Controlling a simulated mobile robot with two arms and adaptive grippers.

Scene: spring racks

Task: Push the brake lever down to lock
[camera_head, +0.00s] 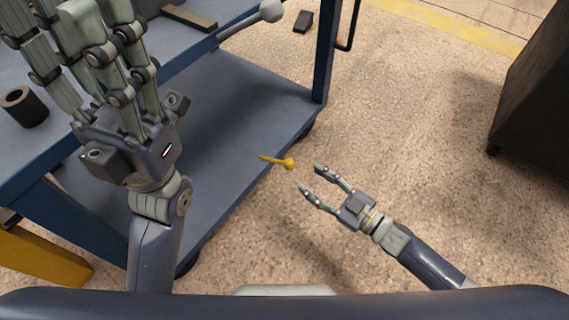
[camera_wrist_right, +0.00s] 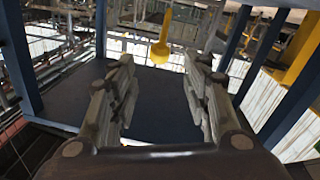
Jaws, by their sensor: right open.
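The brake lever (camera_head: 277,161) is a thin yellow rod with a round knob, sticking out at the right edge of the blue cart's lower shelf. In the right wrist view the yellow lever (camera_wrist_right: 161,46) shows at the top middle, knob downward, beyond and between the fingertips. My right gripper (camera_head: 310,179) is open and empty, a short way right of and below the knob in the head view, apart from it. Its two fingers (camera_wrist_right: 158,62) are spread in the wrist view. My left gripper (camera_head: 95,60) is large at the upper left; its fingertips run out of frame.
The blue cart (camera_head: 230,125) fills the left, with a dark ring-shaped part (camera_head: 22,105) on its upper shelf. A grey rod with a ball end (camera_head: 268,11) juts out at the top. A dark cabinet (camera_head: 535,85) stands at the right. The floor between is mostly clear.

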